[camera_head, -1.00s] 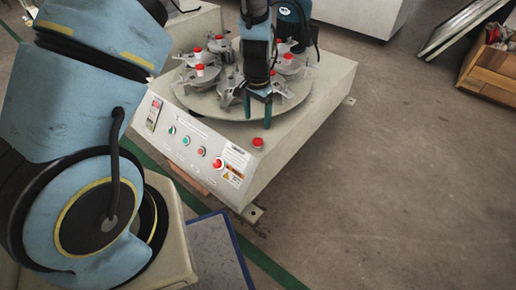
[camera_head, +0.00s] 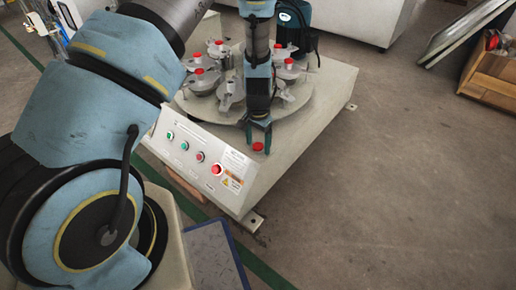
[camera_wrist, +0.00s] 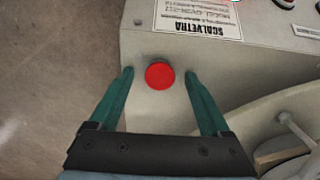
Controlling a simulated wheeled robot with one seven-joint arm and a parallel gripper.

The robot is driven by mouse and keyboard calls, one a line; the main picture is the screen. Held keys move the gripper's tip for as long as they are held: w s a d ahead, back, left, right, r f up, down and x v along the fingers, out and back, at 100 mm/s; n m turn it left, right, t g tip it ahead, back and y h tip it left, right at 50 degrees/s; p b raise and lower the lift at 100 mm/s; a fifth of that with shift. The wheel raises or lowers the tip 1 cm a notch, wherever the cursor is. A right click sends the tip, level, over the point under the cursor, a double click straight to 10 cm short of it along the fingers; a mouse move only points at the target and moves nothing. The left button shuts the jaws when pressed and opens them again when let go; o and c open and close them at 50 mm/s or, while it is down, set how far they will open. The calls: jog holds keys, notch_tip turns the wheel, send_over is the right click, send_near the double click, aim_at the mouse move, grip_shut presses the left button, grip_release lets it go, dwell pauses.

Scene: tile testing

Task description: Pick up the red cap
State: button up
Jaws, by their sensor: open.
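A red cap (camera_head: 258,147) sits on the flat top of the machine, near its front right edge. In the wrist view the red cap (camera_wrist: 160,75) lies between and just ahead of the two green fingertips. My gripper (camera_head: 260,132) is open and above the machine top, close to the cap. In the wrist view my gripper (camera_wrist: 158,78) has one finger on each side of the cap, with gaps on both sides. Neither finger touches it as far as I can see. The height between fingertips and cap is hard to tell.
A round turntable (camera_head: 232,112) with several metal clamps and red knobs stands behind and left of the cap. The control panel (camera_head: 195,150) slopes along the machine's front. A wooden crate (camera_head: 487,75) stands far right. The floor right of the machine is clear.

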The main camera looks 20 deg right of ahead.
jog(key=shift+c, duration=0.3)
grip_shut()
dwell(0.3)
